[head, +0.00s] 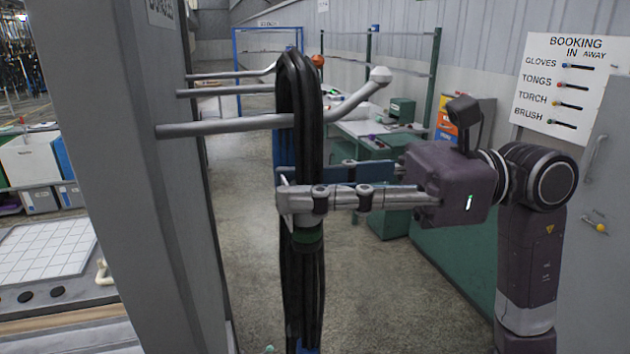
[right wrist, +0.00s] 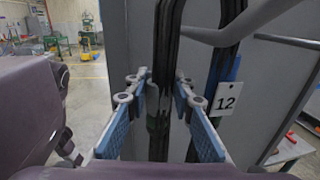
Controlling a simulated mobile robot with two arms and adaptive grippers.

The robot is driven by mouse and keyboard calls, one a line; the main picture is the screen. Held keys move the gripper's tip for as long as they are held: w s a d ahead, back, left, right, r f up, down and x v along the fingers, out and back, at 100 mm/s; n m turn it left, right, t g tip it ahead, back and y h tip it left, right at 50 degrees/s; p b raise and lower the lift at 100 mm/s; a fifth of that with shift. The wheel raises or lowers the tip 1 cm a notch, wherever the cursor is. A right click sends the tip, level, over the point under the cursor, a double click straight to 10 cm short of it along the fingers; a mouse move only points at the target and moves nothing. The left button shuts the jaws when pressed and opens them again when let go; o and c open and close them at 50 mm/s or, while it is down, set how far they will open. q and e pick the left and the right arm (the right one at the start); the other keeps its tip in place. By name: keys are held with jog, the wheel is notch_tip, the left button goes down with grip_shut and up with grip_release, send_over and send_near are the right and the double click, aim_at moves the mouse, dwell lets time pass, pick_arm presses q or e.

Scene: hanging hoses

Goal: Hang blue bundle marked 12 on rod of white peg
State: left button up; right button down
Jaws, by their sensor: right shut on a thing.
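A dark hose bundle (head: 297,95) hangs upright in a long loop, nearly black with some blue at its edges and a green band. My right gripper (head: 300,200), coming from the right, is shut on its near strand below the rod. In the right wrist view the held strand (right wrist: 166,60) stands between the fingers. Behind it is a strand with blue and a white tag 12 (right wrist: 226,101). The nearest grey rod (head: 215,126) bends up to a white ball tip (head: 380,75). It passes behind the near strand, below the loop's top. Whether it bears the loop is unclear.
The rods stick out from a grey panel (head: 110,180) at left. Another rod (head: 230,92) lies just behind, and an orange ball (head: 317,61) shows beyond. A booking board (head: 572,85) stands at right. The floor (head: 245,230) between is clear.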

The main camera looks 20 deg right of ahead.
aim_at(301, 221)
jog(key=shift+a+f+b, duration=0.2)
jog(key=shift+f+b, duration=0.55)
jog(key=shift+f, duration=0.1)
jog(key=shift+a+f+b, duration=0.15)
jog(key=shift+f+b, duration=0.6)
jog(key=shift+f, duration=0.05)
jog(key=c, duration=1.7)
grip_release()
jog(key=shift+o, duration=0.6)
jog(key=shift+s, duration=0.1)
jog(key=shift+f, duration=0.15)
